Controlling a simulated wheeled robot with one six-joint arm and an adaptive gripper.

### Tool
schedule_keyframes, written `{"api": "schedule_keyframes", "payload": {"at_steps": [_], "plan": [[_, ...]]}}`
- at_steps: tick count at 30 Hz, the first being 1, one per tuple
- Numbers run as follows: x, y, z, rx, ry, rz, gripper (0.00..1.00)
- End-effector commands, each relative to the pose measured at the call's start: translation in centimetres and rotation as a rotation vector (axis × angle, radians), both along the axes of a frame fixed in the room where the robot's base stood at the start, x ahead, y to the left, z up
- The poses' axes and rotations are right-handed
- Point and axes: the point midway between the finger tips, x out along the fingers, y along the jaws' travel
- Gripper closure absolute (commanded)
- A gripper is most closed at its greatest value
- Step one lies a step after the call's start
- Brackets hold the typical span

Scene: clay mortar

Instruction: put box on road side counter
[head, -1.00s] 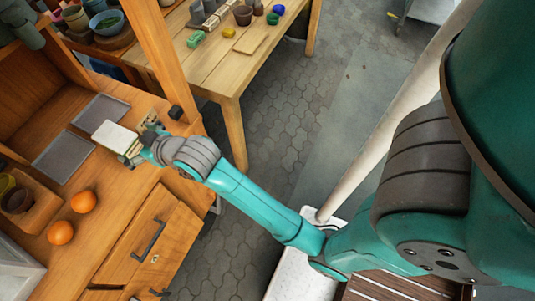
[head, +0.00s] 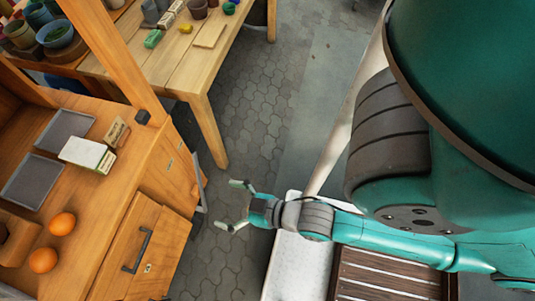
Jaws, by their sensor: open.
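A white box (head: 87,154) with a green-edged side lies on the wooden counter (head: 120,175) at the left, next to two grey trays. My gripper (head: 236,208) is open and empty. It hangs over the paved floor to the right of the counter, well apart from the box. My arm stretches in from the right.
Two grey trays (head: 64,131) (head: 31,182) and two oranges (head: 62,223) (head: 42,260) rest on the counter. A small sign-like block (head: 115,131) stands behind the box. A wooden table (head: 190,65) with small items stands at the back. Paved floor (head: 245,120) lies open between.

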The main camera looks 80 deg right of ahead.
Motion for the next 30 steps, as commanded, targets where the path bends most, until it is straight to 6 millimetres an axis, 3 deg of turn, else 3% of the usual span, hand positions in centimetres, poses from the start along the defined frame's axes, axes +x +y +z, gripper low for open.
{"api": "schedule_keyframes", "payload": {"at_steps": [1, 6, 12, 17, 30], "plan": [[-2.0, 0.1, 0.1, -0.001, 0.006, 0.001, 0.02], [-7.1, 0.2, 1.8, -0.003, -0.01, 0.005, 0.02], [-10.7, 0.3, 3.8, -0.002, -0.028, 0.01, 0.02], [-11.7, 0.3, 4.4, -0.003, -0.034, 0.012, 0.02], [-11.7, 0.3, 4.5, -0.003, -0.035, 0.011, 0.02]]}}
